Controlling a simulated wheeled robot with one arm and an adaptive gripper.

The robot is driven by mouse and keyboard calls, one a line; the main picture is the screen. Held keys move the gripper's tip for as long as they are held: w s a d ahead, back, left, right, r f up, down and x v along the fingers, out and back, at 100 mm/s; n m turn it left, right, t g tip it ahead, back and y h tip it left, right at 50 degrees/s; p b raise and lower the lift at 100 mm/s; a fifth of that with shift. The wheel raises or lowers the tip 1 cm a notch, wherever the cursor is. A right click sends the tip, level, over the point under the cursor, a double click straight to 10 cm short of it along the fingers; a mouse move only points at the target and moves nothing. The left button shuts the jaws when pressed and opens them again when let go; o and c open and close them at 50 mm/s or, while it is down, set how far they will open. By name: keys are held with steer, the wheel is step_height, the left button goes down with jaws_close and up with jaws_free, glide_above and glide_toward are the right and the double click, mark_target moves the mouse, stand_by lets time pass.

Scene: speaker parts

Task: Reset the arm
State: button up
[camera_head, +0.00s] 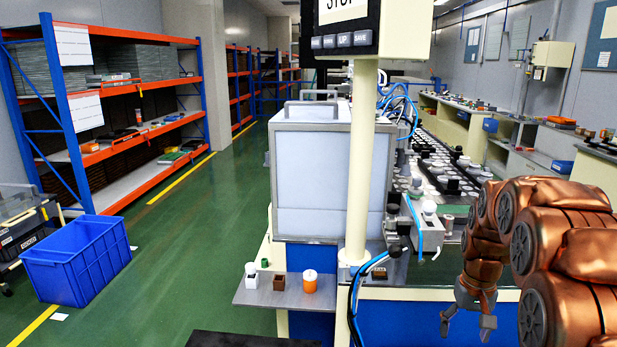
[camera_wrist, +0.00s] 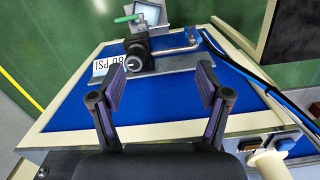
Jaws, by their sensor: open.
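My copper-coloured arm (camera_head: 560,240) is bent at the right of the head view. My gripper (camera_head: 466,328) hangs pointing down in front of the blue-panelled workstation (camera_head: 430,320). In the wrist view my gripper (camera_wrist: 162,76) has its two purple-padded fingers spread wide apart, with nothing between them. Beyond the fingertips are a black cylindrical fitting (camera_wrist: 140,55) with a metal bar, a label plate (camera_wrist: 107,65) and the blue panel (camera_wrist: 75,110) in its cream frame.
A cream post (camera_head: 360,160) and a white-panelled box (camera_head: 312,170) stand left of the arm. Blue hoses run near the panel. A small shelf (camera_head: 260,297) holds an orange cup (camera_head: 310,281) and small boxes. A blue bin (camera_head: 75,262) stands on the open green floor.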

steer(key=s+a+r+n+p, duration=0.1)
steer(key=s+a+r+p, duration=0.1)
steer(key=s+a+r, duration=0.4)
steer(key=s+a+r+p, duration=0.25)
steer(key=s+a, duration=0.25)
steer(key=s, duration=0.4)
steer(key=s+a+r+p, duration=0.1)
steer(key=s+a+p, duration=0.1)
steer(key=s, duration=0.6)
steer(key=s+a+r+n+g+p, duration=0.1)
steer(key=s+a, duration=0.1)
steer(key=s, duration=0.5)
steer(key=shift+s+r+n+p, duration=0.3)
steer(key=shift+s+p, duration=0.05)
